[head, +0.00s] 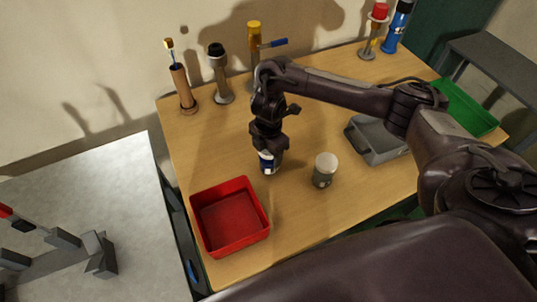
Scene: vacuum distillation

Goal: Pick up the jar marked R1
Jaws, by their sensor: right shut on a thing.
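My right gripper (267,148) points down over the middle of the wooden table and is shut on a small jar (268,167). The jar shows white with dark blue parts below the fingers; its upper part is hidden by the gripper. A second jar (324,172), grey with a pale lid, stands upright on the table just to the right, apart from the gripper. I cannot read a mark on either jar. I cannot tell whether the held jar touches the table. My left gripper is not in view.
A red tray (262,212) lies at the front left of the table (300,225). A grey container (372,158) and a green tray (488,122) are at the right. Several upright pieces, including a black-topped one (220,75), stand along the back edge.

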